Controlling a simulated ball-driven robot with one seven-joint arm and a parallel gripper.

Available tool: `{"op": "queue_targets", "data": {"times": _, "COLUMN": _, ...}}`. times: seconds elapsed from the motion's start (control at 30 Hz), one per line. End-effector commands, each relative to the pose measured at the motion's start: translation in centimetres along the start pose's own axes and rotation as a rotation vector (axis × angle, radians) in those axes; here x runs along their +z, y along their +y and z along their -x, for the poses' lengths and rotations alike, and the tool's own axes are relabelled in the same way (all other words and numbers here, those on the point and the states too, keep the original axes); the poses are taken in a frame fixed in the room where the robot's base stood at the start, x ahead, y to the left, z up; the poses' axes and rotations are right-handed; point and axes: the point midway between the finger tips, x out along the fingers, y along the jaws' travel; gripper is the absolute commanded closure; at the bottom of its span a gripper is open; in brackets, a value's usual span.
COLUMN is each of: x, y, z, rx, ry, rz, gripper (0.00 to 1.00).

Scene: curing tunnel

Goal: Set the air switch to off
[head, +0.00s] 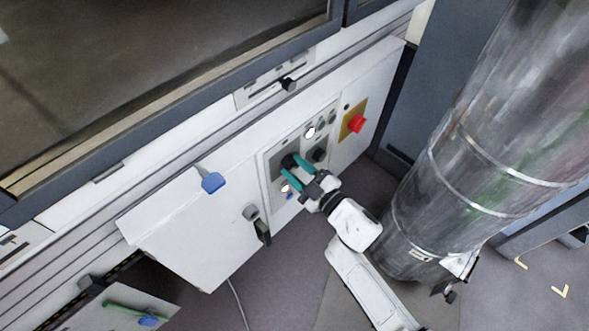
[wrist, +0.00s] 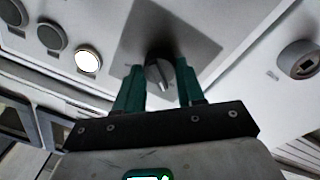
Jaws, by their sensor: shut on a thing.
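A dark rotary switch knob (wrist: 157,72) with a pale pointer ridge sits on a grey square plate (wrist: 190,38) on the white control panel. It also shows in the head view (head: 288,161), partly hidden by my fingers. My gripper (head: 293,169) has its two teal fingers on either side of this knob and is shut on it. The wrist view shows the fingers (wrist: 159,82) straddling the knob. The labels around the knob are too small to read, so I cannot tell its set position.
A second dark knob (head: 319,155), a lit white button (head: 310,131) and a red emergency button (head: 356,124) are to the right. A blue handle (head: 213,183) and a dark key-like part (head: 262,231) are to the left. A large metal duct (head: 480,140) stands close to my arm.

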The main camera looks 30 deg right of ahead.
Motion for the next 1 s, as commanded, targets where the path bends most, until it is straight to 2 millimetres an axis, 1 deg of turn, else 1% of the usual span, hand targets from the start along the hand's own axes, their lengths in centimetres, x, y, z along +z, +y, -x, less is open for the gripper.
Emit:
{"op": "queue_targets", "data": {"times": 0.03, "x": -0.7, "y": -0.3, "z": -0.3, "rx": -0.007, "ry": 0.016, "rz": 0.003, "gripper": 0.92}}
{"op": "queue_targets", "data": {"times": 0.07, "x": -0.7, "y": -0.3, "z": -0.3, "rx": -0.007, "ry": 0.016, "rz": 0.003, "gripper": 0.6}}
{"op": "queue_targets", "data": {"times": 0.3, "x": -0.4, "y": -0.2, "z": -0.2, "rx": -0.004, "ry": 0.009, "rz": 0.001, "gripper": 0.37}}
{"op": "queue_targets", "data": {"times": 0.57, "x": -0.2, "y": -0.1, "z": 0.0, "rx": -0.002, "ry": 0.004, "rz": 0.0, "gripper": 0.36}}
{"op": "queue_targets", "data": {"times": 0.67, "x": -0.1, "y": -0.1, "z": 0.6, "rx": -0.003, "ry": 0.003, "rz": 0.001, "gripper": 0.36}}
{"op": "queue_targets", "data": {"times": 0.77, "x": -0.1, "y": -0.1, "z": 2.0, "rx": -0.003, "ry": 0.002, "rz": 0.001, "gripper": 0.36}}
{"op": "queue_targets", "data": {"times": 1.0, "x": -0.3, "y": -0.2, "z": 6.6, "rx": -0.004, "ry": 0.002, "rz": 0.002, "gripper": 0.36}}
